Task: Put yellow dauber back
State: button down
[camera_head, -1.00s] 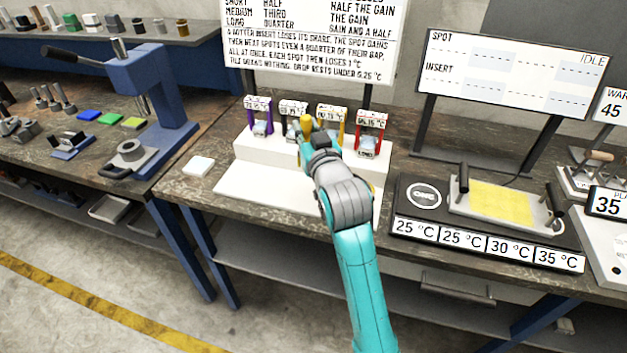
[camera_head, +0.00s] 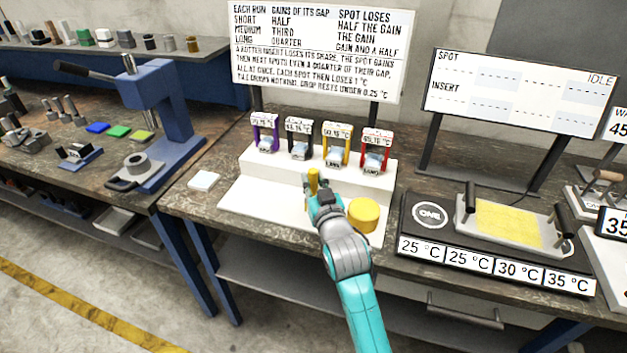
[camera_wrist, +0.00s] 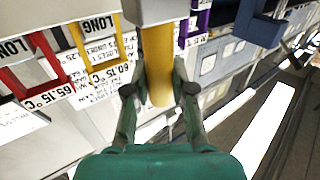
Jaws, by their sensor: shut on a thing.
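My gripper (camera_wrist: 158,95) is shut on the yellow dauber (camera_wrist: 157,62). In the wrist view the dauber's yellow shaft stands between the fingers, and its far end meets a pale grey block. In the head view the dauber (camera_head: 313,180) shows as a short upright yellow piece above my gripper (camera_head: 318,196), over the front part of the white stand. Its lower part is hidden by my gripper. A squat yellow round pot (camera_head: 363,215) sits on the stand to the right of my gripper, partly hidden by my arm.
On the stand's raised step are purple (camera_head: 264,136), black (camera_head: 299,140), yellow (camera_head: 336,147) and red (camera_head: 375,151) frames with temperature labels. A white pad (camera_head: 204,180) lies left of the stand (camera_head: 250,204). A hot-plate unit (camera_head: 440,215) stands at the right. The stand's front left is clear.

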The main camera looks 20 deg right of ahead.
jog(key=c, duration=1)
grip_release()
jog(key=shift+f, duration=0.1)
jog(key=shift+s, duration=0.15)
jog(key=s, duration=1.1)
jog(key=shift+s+a, duration=0.25)
jog(key=shift+s, duration=0.1)
jog(key=shift+s, duration=0.1)
